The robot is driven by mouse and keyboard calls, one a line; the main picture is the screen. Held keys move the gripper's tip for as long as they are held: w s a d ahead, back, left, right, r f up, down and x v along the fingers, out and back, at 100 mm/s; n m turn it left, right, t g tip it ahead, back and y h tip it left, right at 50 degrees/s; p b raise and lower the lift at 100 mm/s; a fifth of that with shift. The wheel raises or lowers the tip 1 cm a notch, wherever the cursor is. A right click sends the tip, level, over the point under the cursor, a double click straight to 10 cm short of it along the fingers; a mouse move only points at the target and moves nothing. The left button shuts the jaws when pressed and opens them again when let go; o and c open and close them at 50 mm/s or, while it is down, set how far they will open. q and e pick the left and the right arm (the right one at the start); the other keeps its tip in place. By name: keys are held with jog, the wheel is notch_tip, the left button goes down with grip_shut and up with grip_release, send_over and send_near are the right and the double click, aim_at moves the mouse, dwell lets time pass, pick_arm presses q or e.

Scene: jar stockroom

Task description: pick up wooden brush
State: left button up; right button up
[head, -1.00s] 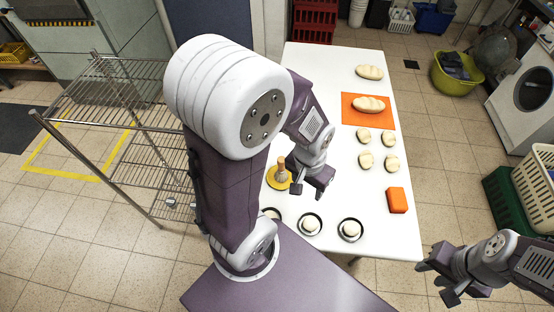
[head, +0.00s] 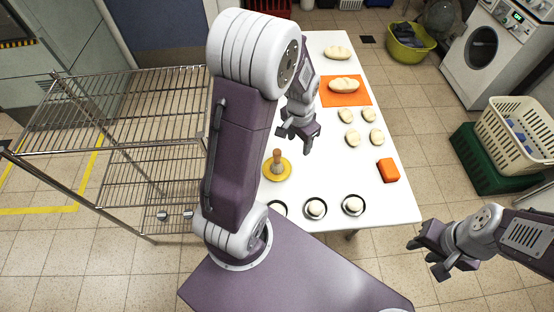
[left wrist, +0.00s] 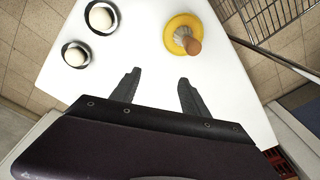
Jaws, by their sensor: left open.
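In the left wrist view the brush (left wrist: 192,45) and yellow dish (left wrist: 172,24) lie ahead of the fingers, to the right. My left gripper (head: 295,143) is open and empty, above the table a little beyond the brush in the head view; it also shows in the left wrist view (left wrist: 159,78). It does not touch the brush. My right gripper (head: 425,258) is open and empty, off the table's near right corner.
On the white table (head: 335,175) lie round doughs in dark dishes (head: 316,209), an orange block (head: 388,170), several small doughs (head: 353,138) and a loaf on an orange mat (head: 332,99). A wire rack (head: 120,115) stands left of the table.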

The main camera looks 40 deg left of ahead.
aim_at(277, 157)
pick_arm(q)
jog(key=a+f, duration=0.1)
jog(key=a, duration=0.1)
jog(key=a+f+n+g+p, duration=0.1)
jog(key=a, duration=0.1)
jog(key=s+a+f+n+p, duration=0.1)
jog(key=a, duration=0.1)
jog(key=shift+a+f, duration=0.15)
jog(key=shift+a, duration=0.05)
jog(key=shift+s+a+f, duration=0.1)
jog(key=shift+s+a, duration=0.1)
jog(key=shift+a, duration=0.05)
notch_tip(277, 157, down, 4)
jog(key=shift+s+d+r, duration=0.1)
jog(key=shift+s+r, duration=0.05)
jog(key=shift+r, duration=0.05)
jog(key=shift+f, duration=0.35)
jog(key=f, duration=0.4)
jog(key=shift+s, duration=0.25)
jog(key=shift+w+f, duration=0.1)
jog(key=shift+f, duration=0.35)
jog(key=shift+r, duration=0.1)
grip_shut()
